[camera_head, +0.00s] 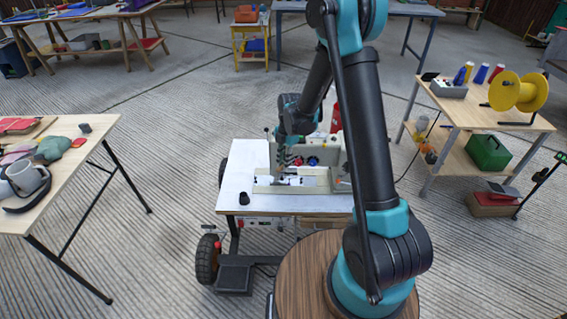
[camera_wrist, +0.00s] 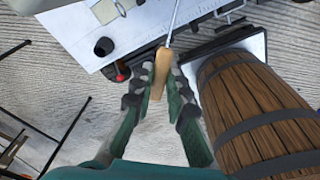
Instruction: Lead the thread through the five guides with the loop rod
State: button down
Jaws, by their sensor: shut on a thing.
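My gripper (camera_wrist: 163,68) is shut on the wooden handle (camera_wrist: 158,76) of the loop rod in the wrist view. The rod's thin metal shaft (camera_wrist: 173,22) extends away from the fingers toward the top edge, over the white worktable. Its far end is outside that view. In the head view, my gripper (camera_head: 284,162) is above the machine (camera_head: 318,184) on the wheeled white worktable (camera_head: 236,175); the rod is too small to make out there. I cannot pick out the thread or the five guides clearly in either view.
A small black cup (camera_head: 244,198) stands near the worktable's front left corner. A wooden table with cloths and a mug (camera_head: 28,178) is at left. At right, a wooden bench (camera_head: 440,112) bears a large yellow spool (camera_head: 518,92) and cones.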

jog(key=s+a, duration=0.3)
jog(key=shift+s+a+r, duration=0.1)
jog(key=shift+s+r, duration=0.25)
jog(key=shift+s, duration=0.05)
dwell(0.4)
dwell(0.3)
jog(key=a+r, duration=0.3)
jog(key=a, duration=0.4)
jog(key=w+d, duration=0.1)
jog(key=d, duration=0.1)
jog(key=w+d+f, duration=0.1)
jog(key=w, duration=0.1)
jog(key=shift+w+d+f, duration=0.2)
jog(key=shift+w+d, duration=0.1)
jog(key=shift+d, duration=0.1)
jog(key=shift+s, duration=0.1)
dwell(0.8)
